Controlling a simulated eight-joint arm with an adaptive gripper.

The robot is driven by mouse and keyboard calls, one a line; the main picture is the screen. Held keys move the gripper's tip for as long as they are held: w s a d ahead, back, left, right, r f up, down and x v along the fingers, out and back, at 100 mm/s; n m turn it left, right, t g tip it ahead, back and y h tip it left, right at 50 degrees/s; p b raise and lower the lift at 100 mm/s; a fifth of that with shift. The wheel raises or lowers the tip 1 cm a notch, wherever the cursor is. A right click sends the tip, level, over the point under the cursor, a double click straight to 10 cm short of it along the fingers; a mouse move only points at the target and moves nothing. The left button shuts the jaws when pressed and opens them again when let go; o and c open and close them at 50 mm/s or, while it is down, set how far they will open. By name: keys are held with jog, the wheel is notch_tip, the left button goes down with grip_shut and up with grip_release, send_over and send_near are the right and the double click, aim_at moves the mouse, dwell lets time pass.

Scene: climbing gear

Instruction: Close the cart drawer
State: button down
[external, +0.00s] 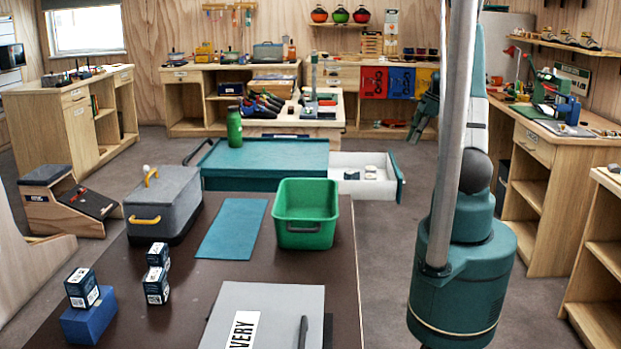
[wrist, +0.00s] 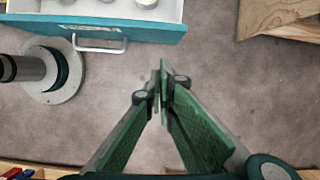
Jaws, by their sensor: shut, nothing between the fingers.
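The teal cart (external: 265,155) stands beyond the brown table. Its drawer (external: 345,160) is pulled out to the right, showing a white inside with several small items. The teal drawer front (external: 397,182) faces right. In the wrist view the drawer front (wrist: 130,27) crosses the top left, with a pale bar handle (wrist: 98,48). My gripper (wrist: 161,82) is shut and empty, its green fingers meeting over bare floor, apart from the drawer. In the external view my gripper (external: 416,137) hangs to the right of the drawer front, partly hidden by the pole and arm.
A wooden furniture edge (wrist: 275,14) is at the top right of the wrist view. The grey floor between it and the drawer is clear. The brown table (external: 190,285) holds a green bin (external: 305,215).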

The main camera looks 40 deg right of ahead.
jog(key=shift+s+d+f+m, duration=0.2)
jog(key=shift+s+d+f, duration=0.05)
jog(key=shift+d+f, duration=0.25)
jog(key=shift+s+d+f+m, duration=0.25)
jog(key=shift+d+f, duration=0.15)
jog(key=shift+d, duration=0.2)
jog(key=shift+f, duration=0.1)
jog(key=w+a+f+b, duration=0.2)
jog(key=w+a+f, duration=0.3)
jog(key=f, duration=0.4)
jog(key=shift+w+a+b, duration=0.25)
jog(key=shift+b, duration=0.15)
jog(key=shift+a, duration=0.1)
